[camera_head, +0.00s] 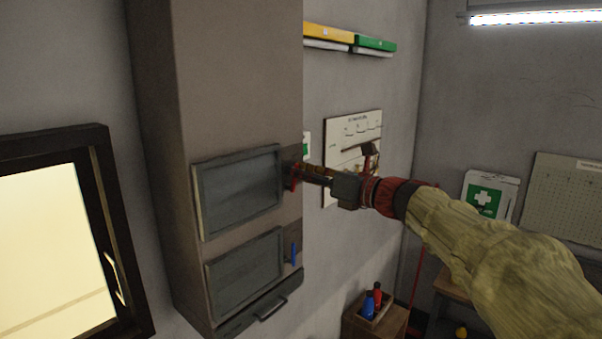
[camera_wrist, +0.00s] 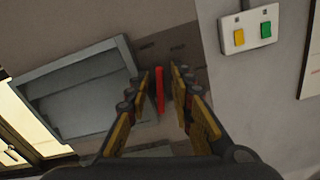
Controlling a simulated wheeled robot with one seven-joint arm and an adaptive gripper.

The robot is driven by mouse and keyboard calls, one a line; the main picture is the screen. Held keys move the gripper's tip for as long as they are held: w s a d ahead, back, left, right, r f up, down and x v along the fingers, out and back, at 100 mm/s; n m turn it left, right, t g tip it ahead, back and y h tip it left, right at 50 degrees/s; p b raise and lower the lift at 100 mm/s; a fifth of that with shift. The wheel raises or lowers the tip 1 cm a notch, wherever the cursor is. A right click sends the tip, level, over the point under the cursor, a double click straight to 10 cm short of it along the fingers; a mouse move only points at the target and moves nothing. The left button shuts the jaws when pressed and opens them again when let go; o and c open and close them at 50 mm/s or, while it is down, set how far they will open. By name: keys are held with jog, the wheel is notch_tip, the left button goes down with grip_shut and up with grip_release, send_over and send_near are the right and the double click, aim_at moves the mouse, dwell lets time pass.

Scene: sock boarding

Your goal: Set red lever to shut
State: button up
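The red lever (camera_wrist: 160,90) stands out from the cabinet face, just right of the upper grey door. In the wrist view it lies between the two parted fingers of my gripper (camera_wrist: 163,80), with gaps on both sides. In the head view the lever (camera_head: 294,177) is partly hidden by my gripper (camera_head: 306,172), which reaches it from the right. The upper door (camera_head: 240,192) looks closed. I cannot tell the lever's marked setting, as the labels beside it are too blurred to read.
A blue lever (camera_head: 293,253) sits beside the lower door (camera_head: 246,272). A switch box (camera_wrist: 248,30) with yellow and green buttons is on the wall to the right. A window (camera_head: 50,245) is at left. A wooden crate (camera_head: 372,318) with bottles stands below.

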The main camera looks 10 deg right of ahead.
grip_shut()
jog(key=shift+b, duration=0.3)
jog(key=n+b, duration=0.1)
jog(key=b, duration=0.1)
jog(key=a+n+b, duration=0.1)
jog(key=n, duration=0.1)
jog(key=shift+s+b, duration=0.35)
jog(key=shift+o, duration=0.7)
grip_release()
jog(key=shift+r, duration=0.1)
